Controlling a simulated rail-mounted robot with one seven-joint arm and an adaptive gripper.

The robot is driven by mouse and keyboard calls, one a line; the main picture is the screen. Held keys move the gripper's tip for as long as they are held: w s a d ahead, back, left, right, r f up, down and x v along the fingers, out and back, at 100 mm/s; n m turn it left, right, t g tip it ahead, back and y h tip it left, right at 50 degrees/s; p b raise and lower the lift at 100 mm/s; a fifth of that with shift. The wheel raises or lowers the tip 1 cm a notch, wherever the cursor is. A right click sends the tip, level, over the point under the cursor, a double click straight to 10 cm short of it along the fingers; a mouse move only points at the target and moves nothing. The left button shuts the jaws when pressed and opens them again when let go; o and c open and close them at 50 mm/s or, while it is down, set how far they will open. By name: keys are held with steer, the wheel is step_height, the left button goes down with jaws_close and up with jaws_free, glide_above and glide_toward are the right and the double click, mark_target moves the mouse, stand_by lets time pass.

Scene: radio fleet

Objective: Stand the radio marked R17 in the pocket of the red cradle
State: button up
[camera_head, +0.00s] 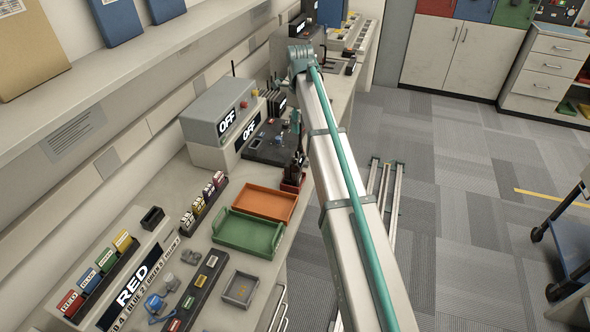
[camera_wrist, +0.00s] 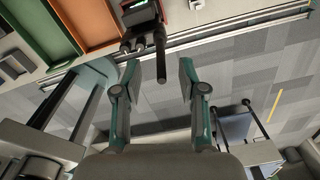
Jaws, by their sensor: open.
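In the head view, a dark radio (camera_head: 292,167) with an antenna stands in the small red cradle (camera_head: 294,186), at the bench's front edge beside the orange tray. In the wrist view, the black radio (camera_wrist: 142,28) shows from above with its knobs and thick antenna, and a bit of the red cradle (camera_wrist: 139,3) shows at the top edge. My gripper (camera_wrist: 160,73) is open and empty. Its fingers are apart from the radio's body, and the antenna points into view between and beyond the tips. The R17 mark is not readable, and the radio's lower part is hidden.
An orange tray (camera_head: 264,190) and a green tray (camera_head: 215,235) lie next to the cradle. Grey boxes reading OFF (camera_head: 228,113) and a black panel (camera_head: 262,155) stand behind. A display reading RED (camera_head: 134,285) is at lower left.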

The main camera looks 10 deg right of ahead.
mark_target(300, 145)
steer(key=shift+d+f+p, duration=0.1)
steer(key=shift+f+p, duration=1)
steer(key=shift+f, duration=1.5)
jaws_close()
